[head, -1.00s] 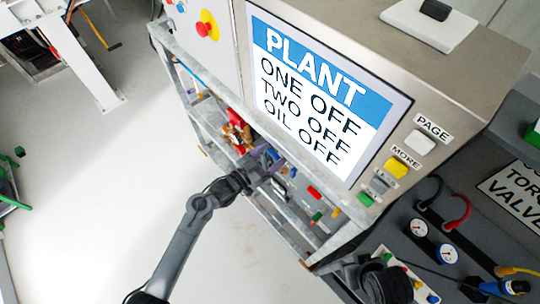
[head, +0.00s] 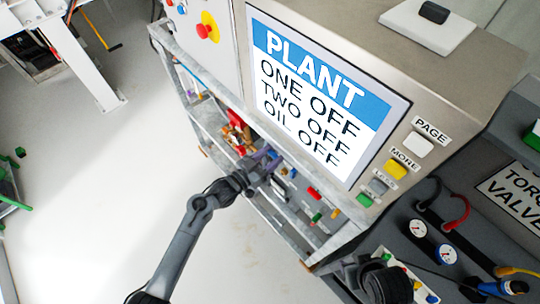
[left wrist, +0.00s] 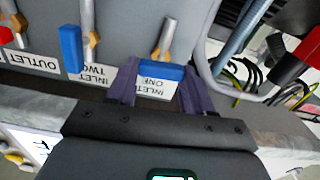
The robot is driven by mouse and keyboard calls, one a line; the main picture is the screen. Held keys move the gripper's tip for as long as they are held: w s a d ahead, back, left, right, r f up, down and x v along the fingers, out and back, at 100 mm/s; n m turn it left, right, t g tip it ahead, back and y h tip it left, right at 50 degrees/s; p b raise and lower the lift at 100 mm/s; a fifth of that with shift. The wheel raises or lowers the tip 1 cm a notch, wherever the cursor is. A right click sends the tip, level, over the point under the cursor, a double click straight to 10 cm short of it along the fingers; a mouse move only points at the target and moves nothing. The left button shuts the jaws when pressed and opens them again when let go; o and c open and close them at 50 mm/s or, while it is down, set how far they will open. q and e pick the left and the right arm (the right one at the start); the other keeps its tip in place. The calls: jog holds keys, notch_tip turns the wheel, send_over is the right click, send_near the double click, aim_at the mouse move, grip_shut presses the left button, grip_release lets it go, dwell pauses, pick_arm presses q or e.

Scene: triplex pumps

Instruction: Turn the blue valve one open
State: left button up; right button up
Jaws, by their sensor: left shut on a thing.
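The blue valve one handle (left wrist: 161,71) shows in the left wrist view, under a brass stem and beside the upside-down label INLET ONE (left wrist: 158,87). It lies crosswise between the purple fingers of my left gripper (left wrist: 160,88), which is shut on it. In the head view my left gripper (head: 264,167) reaches into the rack below the screen; the handle is too small to make out there. The screen (head: 318,95) reads PLANT, ONE OFF, TWO OFF, OIL OFF. A dark shape at the bottom of the head view seems to be my right gripper (head: 350,270); its fingers are unclear.
The blue INLET TWO handle (left wrist: 71,48) stands lengthwise close to the left of my fingers, with a red handle (left wrist: 5,36) beyond. A grey pipe (left wrist: 207,50) and cables (left wrist: 245,78) lie close on the right.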

pick_arm(q)
jog(key=n+p, duration=0.1)
jog(key=n, duration=0.3)
jog(key=n+p, duration=0.2)
jog(key=n, duration=0.2)
jog(key=shift+w+a+n+p, duration=0.15)
jog(key=shift+n+p, duration=0.15)
jog(key=n+p, duration=0.1)
jog(key=n, duration=0.3)
jog(key=shift+f, duration=0.1)
jog(key=shift+f+n+p, duration=0.15)
jog(key=shift+n+p, duration=0.45)
jog(key=shift+n, duration=1.5)
jog(key=o, duration=1)
jog(key=shift+o, duration=0.2)
jog(key=shift+a, duration=0.1)
